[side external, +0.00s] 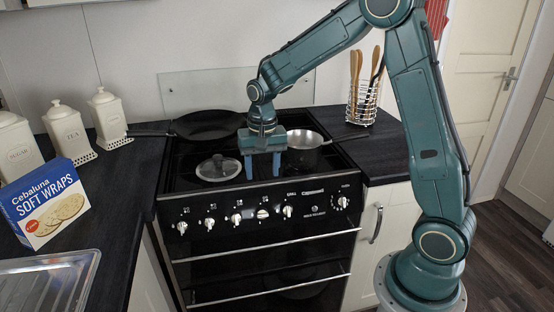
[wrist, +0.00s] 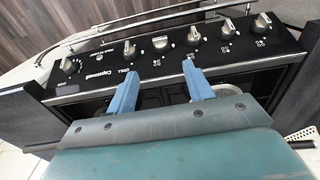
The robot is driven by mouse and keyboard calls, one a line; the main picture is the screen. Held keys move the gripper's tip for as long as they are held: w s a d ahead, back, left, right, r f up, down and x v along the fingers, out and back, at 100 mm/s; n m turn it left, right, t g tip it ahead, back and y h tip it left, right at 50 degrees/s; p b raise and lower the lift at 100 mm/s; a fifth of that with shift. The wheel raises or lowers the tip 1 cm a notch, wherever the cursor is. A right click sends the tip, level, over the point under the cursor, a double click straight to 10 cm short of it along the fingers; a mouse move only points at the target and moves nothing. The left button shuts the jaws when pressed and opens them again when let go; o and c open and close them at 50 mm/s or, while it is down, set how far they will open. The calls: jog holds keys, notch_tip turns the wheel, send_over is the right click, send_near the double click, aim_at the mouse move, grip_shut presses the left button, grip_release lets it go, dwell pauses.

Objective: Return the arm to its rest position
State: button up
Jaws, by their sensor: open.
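My gripper (side external: 262,168) is over the black cooker top (side external: 180,180), between a glass lid (side external: 219,168) on its left and a metal saucepan (side external: 305,141) on its right. Its two blue fingers point down and stand apart, with nothing between them. In the wrist view my gripper (wrist: 160,84) shows both fingers spread toward the cooker's front panel with its knobs (wrist: 160,44). My arm reaches in from the right and bends down over the cooker. Whether the fingertips touch the cooker top cannot be told.
A black frying pan (side external: 207,124) sits at the back left burner. A utensil rack (side external: 363,101) stands on the right worktop. White canisters (side external: 68,133) and a blue soft wraps box (side external: 46,205) stand on the left worktop. A glass splashback (side external: 190,92) rises behind the cooker.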

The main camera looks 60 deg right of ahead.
jog(key=s+a+r+n+t, duration=0.2)
jog(key=s+r, duration=0.4)
jog(key=s, duration=0.6)
jog(key=s+a+r+n+t, duration=0.3)
jog(key=s+a+r+n, duration=0.2)
jog(key=s, duration=0.6)
notch_tip(320, 180, up, 2)
jog(key=shift+s+r+n, duration=0.25)
jog(key=shift+s+n, duration=0.1)
jog(key=shift+n, duration=0.55)
